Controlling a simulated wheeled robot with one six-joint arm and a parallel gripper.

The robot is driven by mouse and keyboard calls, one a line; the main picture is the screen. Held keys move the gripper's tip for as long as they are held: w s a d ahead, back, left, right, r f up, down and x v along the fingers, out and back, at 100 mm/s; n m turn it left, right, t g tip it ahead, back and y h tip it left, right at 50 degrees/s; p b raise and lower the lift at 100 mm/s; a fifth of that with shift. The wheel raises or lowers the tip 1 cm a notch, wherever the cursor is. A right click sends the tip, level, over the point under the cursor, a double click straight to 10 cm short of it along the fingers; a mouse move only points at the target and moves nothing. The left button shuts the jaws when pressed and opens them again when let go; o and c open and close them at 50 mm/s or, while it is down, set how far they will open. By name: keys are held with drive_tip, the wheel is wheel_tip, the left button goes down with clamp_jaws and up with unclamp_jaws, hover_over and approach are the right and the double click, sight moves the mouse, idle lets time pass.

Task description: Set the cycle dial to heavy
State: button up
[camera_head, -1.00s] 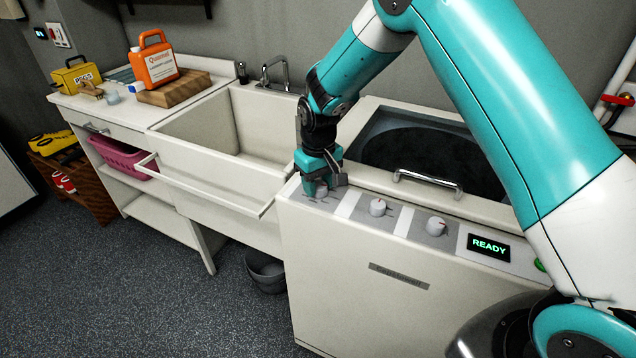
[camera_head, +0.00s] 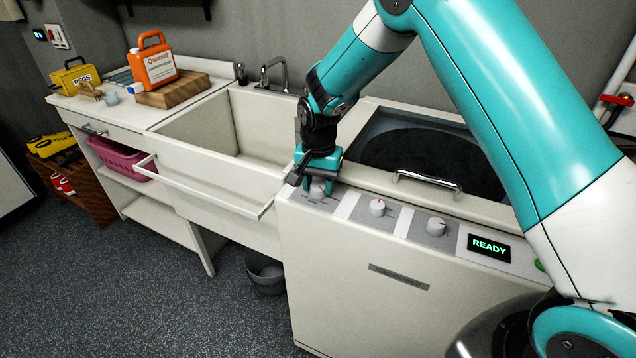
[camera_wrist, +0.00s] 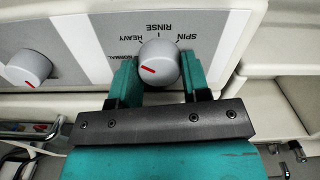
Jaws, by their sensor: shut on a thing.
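The cycle dial (camera_wrist: 158,60) is a round light-grey knob with a red mark. In the wrist view it sits between the two teal fingers of my gripper (camera_wrist: 160,76), which is shut on it. The red mark lies at the dial's lower left, below the word NORMAL and away from HEAVY. The words HEAVY, RINSE and SPIN show upside down around the dial's upper side. In the head view my gripper (camera_head: 319,182) points down on the leftmost dial (camera_head: 317,191) of the washer's panel.
Two more dials, a middle one (camera_head: 377,207) and a right one (camera_head: 436,226), sit along the washer panel. A READY display (camera_head: 489,247) is farther right. The washer lid handle (camera_head: 428,183) is behind the panel. A sink (camera_head: 188,145) stands to the left.

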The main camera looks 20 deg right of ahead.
sight(319, 185)
drive_tip(key=shift+r+m, duration=0.1)
drive_tip(key=shift+m, duration=0.6)
drive_tip(key=o, duration=0.9)
drive_tip(key=shift+o, duration=0.2)
wheel_tip(319, 185, up, 17)
drive_tip(key=b, duration=0.2)
drive_tip(key=shift+r, duration=0.2)
